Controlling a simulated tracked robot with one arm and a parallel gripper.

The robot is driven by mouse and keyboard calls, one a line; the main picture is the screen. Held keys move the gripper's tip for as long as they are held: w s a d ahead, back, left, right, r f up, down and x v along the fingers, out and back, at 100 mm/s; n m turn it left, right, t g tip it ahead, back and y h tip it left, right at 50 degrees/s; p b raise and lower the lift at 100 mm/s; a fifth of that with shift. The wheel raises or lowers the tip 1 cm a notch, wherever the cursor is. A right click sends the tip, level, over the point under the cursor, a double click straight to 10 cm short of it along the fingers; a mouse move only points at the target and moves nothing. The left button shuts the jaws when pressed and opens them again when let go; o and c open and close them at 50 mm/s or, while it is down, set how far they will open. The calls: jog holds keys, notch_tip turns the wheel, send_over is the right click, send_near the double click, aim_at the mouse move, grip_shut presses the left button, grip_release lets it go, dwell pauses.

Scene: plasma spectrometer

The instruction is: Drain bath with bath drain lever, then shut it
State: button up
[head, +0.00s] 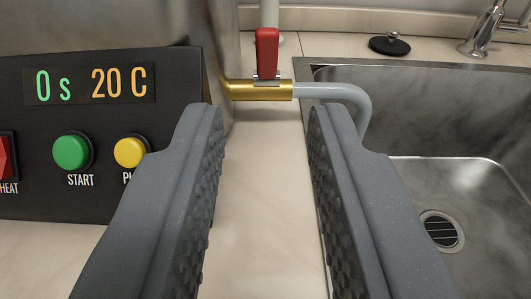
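The bath drain lever (267,52) is red and stands upright on a brass drain valve (262,91). The valve comes out of the right side of the bath unit (110,25). A grey hose (335,92) leads from the valve to the right and bends down over the sink edge; its end is hidden behind my right finger. My gripper (258,118) is open and empty. Its two fingers point toward the valve, with the lever beyond and between them, apart from both fingertips.
The bath's black panel (110,115) shows 0 s and 20 C, with a green START button (72,152), a yellow button (130,152) and a red HEAT switch (5,158). A metal sink (460,185) lies right. A black plug (389,44) and tap (484,28) stand behind it.

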jog(key=shift+s+r, duration=0.1)
jog(key=shift+s, duration=0.4)
